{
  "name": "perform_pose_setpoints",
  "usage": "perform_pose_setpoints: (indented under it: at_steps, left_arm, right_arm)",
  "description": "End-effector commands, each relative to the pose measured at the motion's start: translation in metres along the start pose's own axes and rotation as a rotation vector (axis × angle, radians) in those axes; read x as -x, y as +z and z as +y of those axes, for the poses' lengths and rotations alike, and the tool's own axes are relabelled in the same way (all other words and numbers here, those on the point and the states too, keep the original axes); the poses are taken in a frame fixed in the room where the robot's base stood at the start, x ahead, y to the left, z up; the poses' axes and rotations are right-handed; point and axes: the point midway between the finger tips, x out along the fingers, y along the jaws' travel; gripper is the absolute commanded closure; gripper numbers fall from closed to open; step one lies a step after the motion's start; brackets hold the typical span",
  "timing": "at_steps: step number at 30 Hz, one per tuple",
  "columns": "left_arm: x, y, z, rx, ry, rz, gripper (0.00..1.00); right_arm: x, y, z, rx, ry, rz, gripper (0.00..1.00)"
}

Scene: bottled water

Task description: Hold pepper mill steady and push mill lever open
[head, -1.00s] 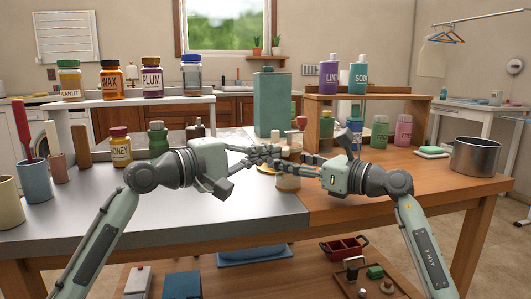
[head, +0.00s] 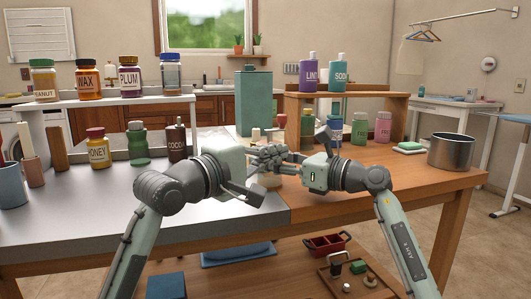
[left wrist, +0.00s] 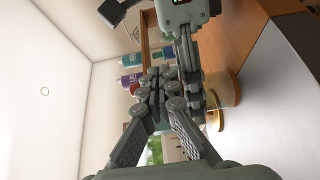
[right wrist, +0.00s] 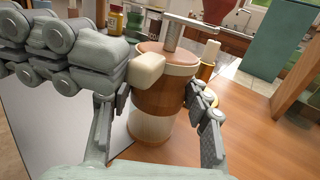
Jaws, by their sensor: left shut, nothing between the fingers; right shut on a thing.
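The pepper mill (right wrist: 160,97), with a brown top and clear lower part, stands upright on the table. A metal crank (right wrist: 174,32) rises from its top, and a cream block-like lever (right wrist: 147,72) sticks out at its side. My right gripper (head: 288,168) is shut around the mill, a finger on each side in the right wrist view. My left gripper (head: 270,157) is shut and empty; its fingers (right wrist: 112,60) are close beside the lever. I cannot tell whether they touch it. In the head view the grippers hide most of the mill; the left wrist view shows part of it (left wrist: 226,88).
A tall teal canister (head: 254,102) and a wooden shelf (head: 398,105) with bottles stand behind. A honey jar (head: 98,152), a green bottle (head: 138,145) and a cocoa bottle (head: 177,140) stand left. A steel pot (head: 450,152) stands right. The front metal surface (head: 80,215) is clear.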

Motion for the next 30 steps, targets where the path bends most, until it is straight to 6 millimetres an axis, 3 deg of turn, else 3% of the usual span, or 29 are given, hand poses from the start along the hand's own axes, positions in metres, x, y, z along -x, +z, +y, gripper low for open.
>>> perform_pose_setpoints:
  at_steps: [11,18,24,30]
  left_arm:
    - [0.002,0.002,0.000,0.000,0.001,0.000,1.00]
    - [0.042,0.001,-0.001,-0.002,0.000,0.001,1.00]
    - [0.074,0.038,0.000,-0.001,0.002,-0.002,1.00]
    - [0.099,0.062,0.000,0.000,0.001,-0.002,1.00]
  right_arm:
    - [0.000,0.000,0.000,0.000,0.000,0.000,0.78]
    - [0.000,0.000,0.000,0.000,0.000,0.000,0.78]
    - [0.000,0.000,0.000,0.000,0.000,0.000,0.78]
    - [0.000,0.000,0.000,0.000,0.000,0.000,0.78]
